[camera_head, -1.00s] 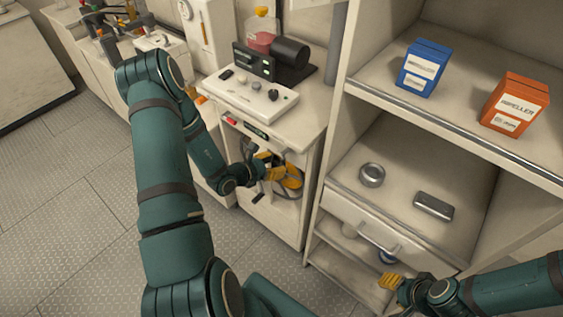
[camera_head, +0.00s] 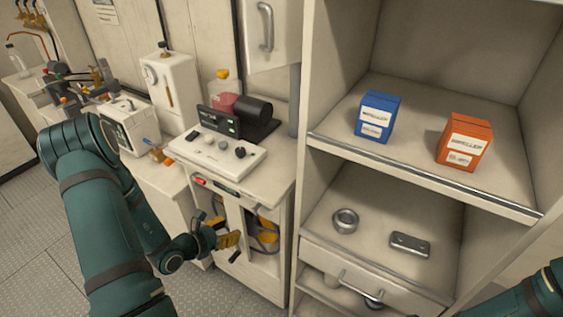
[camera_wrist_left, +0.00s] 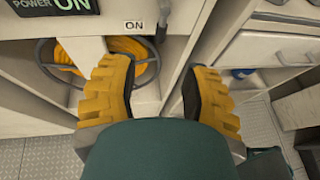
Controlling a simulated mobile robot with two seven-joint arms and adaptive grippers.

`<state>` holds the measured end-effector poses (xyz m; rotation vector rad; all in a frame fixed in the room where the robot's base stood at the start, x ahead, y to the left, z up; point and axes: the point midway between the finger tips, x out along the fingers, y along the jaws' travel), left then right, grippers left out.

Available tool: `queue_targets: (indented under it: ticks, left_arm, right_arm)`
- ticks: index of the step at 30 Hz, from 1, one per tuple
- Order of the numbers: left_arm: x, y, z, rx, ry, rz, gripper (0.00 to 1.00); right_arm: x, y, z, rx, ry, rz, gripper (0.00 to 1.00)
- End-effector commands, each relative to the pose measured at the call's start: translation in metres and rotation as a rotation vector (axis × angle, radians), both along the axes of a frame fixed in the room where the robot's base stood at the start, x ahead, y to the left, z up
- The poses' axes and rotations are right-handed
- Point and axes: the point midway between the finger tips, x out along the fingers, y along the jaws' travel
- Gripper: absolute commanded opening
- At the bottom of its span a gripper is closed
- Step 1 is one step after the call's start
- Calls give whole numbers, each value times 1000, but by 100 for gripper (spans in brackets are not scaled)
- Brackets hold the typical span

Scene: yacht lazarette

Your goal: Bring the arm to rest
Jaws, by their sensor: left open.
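My left arm (camera_head: 105,230) comes in from the left in the head view. Its left gripper (camera_head: 228,232) is in front of the white cabinet with the control panel. In the left wrist view the left gripper (camera_wrist_left: 160,90) shows two yellow ribbed fingers spread wide apart, with nothing between them. A small lever beside an "ON" label (camera_wrist_left: 134,25) lies beyond the fingers. Of my right arm (camera_head: 535,298) only a teal link shows at the lower right; its gripper is out of view.
A coiled yellow cable (camera_wrist_left: 105,60) sits in the open bay ahead of the left gripper. Shelves at right hold a blue box (camera_head: 376,117), an orange box (camera_head: 465,142), a metal ring (camera_head: 345,220) and a metal bar (camera_head: 410,244). A drawer (camera_head: 375,278) is below. Floor at left is clear.

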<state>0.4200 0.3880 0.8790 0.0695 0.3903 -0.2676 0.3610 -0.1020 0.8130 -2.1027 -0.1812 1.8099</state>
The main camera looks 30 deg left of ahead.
Motion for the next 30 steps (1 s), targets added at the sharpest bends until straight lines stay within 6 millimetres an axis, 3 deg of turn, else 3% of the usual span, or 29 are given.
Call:
queue_targets:
  ticks: [5,8,13,15,18,24,30]
  left_arm:
    - [0,-5,-1,-2,5,-17,47]
    - [0,-28,-5,-5,34,-109,47]
    - [-21,-119,-23,31,149,-514,47]
    - [-40,-155,-31,85,201,-722,47]
    - [-71,-190,-43,201,250,-1007,47]
    - [-112,-219,-67,552,243,-1509,47]
    - [-106,-232,-81,1016,46,-1867,47]
  right_arm:
    - [0,0,0,0,0,0,47]
    - [0,0,0,0,0,0,47]
    - [0,0,-1,0,1,0,47]
    - [0,0,-1,0,1,0,47]
    - [0,0,-1,0,1,0,47]
    - [-1,0,-2,0,2,2,47]
    - [-1,0,-3,0,2,2,47]
